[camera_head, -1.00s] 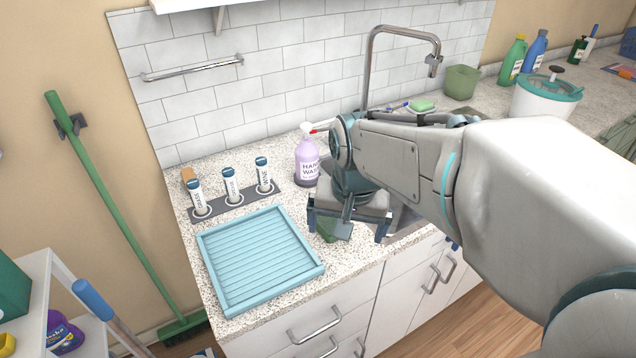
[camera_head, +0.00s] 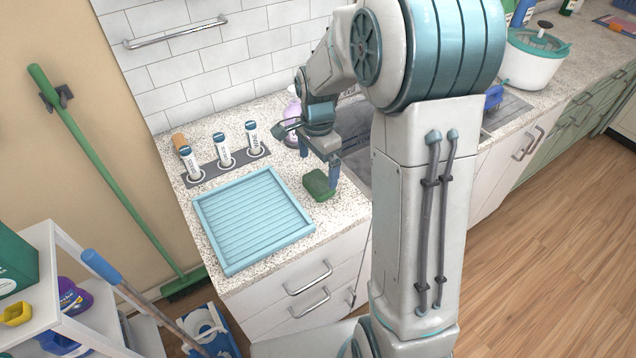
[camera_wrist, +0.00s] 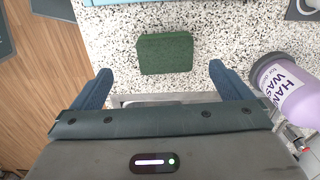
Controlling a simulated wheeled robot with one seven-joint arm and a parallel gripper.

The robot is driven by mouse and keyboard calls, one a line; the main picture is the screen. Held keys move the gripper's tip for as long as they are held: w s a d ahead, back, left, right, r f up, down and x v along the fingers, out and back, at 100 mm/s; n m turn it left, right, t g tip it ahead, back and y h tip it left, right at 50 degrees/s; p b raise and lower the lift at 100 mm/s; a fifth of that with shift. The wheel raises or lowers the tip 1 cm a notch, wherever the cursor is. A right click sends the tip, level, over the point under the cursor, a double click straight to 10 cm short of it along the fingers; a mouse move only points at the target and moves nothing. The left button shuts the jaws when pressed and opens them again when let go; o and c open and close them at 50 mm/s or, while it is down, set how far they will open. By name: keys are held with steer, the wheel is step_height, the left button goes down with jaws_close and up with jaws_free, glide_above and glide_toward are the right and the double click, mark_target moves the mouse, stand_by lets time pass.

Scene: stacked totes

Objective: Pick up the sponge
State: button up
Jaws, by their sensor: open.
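A dark green sponge (camera_head: 319,185) lies on the speckled counter, just right of the blue drying tray. It also shows in the wrist view (camera_wrist: 165,54), flat on the counter, ahead of my fingers and roughly midway between their lines. My gripper (camera_head: 319,168) is above and beside the sponge in the head view. In the wrist view my gripper (camera_wrist: 158,84) has its two blue fingers wide apart with nothing between them. The sponge looks apart from both fingers. Its exact distance below the fingertips is hard to tell.
The blue drying tray (camera_head: 256,262) lies left of the sponge. A rack with labelled canisters (camera_head: 223,152) stands behind it. A lilac hand wash bottle (camera_wrist: 284,84) is right of my gripper in the wrist view. The sink (camera_head: 352,135) lies right of the gripper.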

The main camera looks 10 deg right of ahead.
mark_target(319, 181)
steer(key=shift+f, duration=0.8)
steer(key=f, duration=0.1)
steer(key=f+p, duration=0.1)
steer(key=w+f, duration=0.1)
steer(key=f, duration=0.1)
steer(key=shift+d, duration=0.25)
steer(key=shift+f+p, duration=0.3)
steer(key=shift+f, duration=0.4)
steer(key=c, duration=1.1)
